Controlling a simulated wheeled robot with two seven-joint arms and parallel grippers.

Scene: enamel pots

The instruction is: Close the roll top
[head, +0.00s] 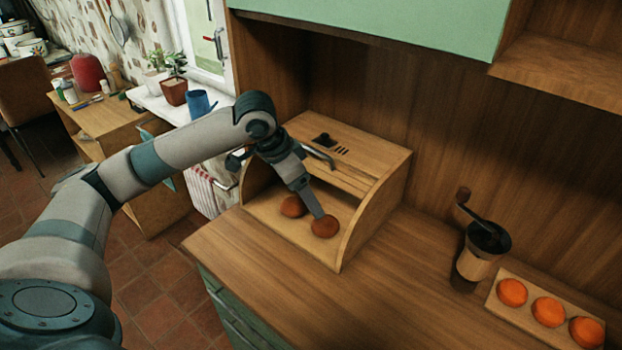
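A wooden bread box (362,222) stands on the counter with its front open. Its slatted roll top (352,178) is rolled up towards the top, with a curved grey handle (319,156) along it. Two brown buns lie on the box floor, one at the left (292,207) and one at the right (325,227). My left gripper (318,214) points down in front of the opening, its tip overlapping the right bun in the view. Whether it touches the bun, and whether its fingers are apart, I cannot tell. My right gripper is not in view.
A coffee grinder (481,252) stands to the right of the box, beside a wooden tray (501,309) with three orange fruits. The counter (290,285) in front of the box is clear. A green cabinet (400,22) hangs above. A blue watering can (200,104) stands at the left.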

